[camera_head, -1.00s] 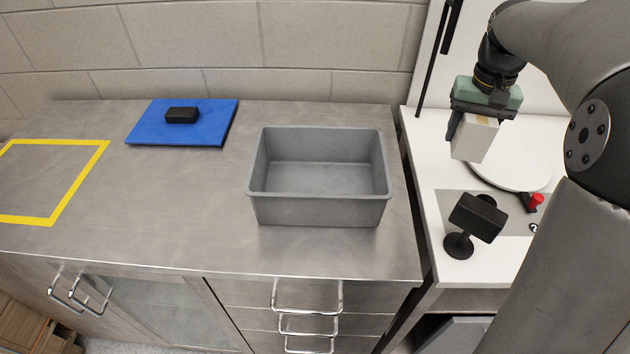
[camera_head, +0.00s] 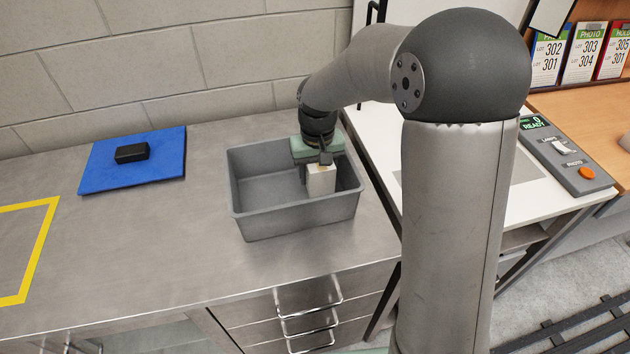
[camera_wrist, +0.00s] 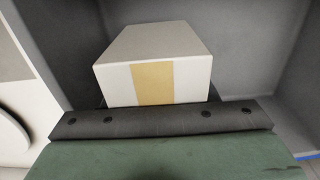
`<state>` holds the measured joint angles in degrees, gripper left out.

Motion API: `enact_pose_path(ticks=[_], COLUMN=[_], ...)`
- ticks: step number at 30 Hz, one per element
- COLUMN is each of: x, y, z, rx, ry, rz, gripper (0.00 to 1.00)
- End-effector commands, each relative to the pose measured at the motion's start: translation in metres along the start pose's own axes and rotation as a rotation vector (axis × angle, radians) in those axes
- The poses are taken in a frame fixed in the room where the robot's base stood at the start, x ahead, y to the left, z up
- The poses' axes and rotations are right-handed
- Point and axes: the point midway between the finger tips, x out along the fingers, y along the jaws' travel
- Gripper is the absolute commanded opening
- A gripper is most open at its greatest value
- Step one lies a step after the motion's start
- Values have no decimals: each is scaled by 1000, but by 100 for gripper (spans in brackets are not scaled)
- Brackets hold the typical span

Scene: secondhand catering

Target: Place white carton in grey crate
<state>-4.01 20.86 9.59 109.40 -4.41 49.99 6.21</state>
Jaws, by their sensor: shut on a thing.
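The white carton (camera_head: 321,181) is in my gripper (camera_head: 319,166), inside the right part of the grey crate (camera_head: 296,223). In the wrist view the carton (camera_wrist: 153,52) shows a tan tape strip on its near face, with the dark gripper edge (camera_wrist: 160,119) right against it. The crate's grey inner walls (camera_wrist: 243,40) surround it there. My gripper is shut on the carton and points down into the crate. The carton's lower end is low in the crate; I cannot tell whether it touches the floor.
A blue mat (camera_head: 112,174) with a black block (camera_head: 132,152) lies left of the crate. A yellow taped outline (camera_head: 38,251) is at far left. A white counter (camera_head: 534,200) with a control box (camera_head: 566,158) stands at right. The steel worktop in front of the crate is clear.

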Motion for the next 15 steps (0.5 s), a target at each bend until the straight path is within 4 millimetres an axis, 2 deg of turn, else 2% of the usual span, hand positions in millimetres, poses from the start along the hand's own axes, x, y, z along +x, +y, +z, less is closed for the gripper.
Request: enact_pose_path(ticks=[7,15], x=[32,36], y=[0,0], z=[0,0], rx=[-1,0], ry=[-3,1], rz=[1,0], gripper=[20,20])
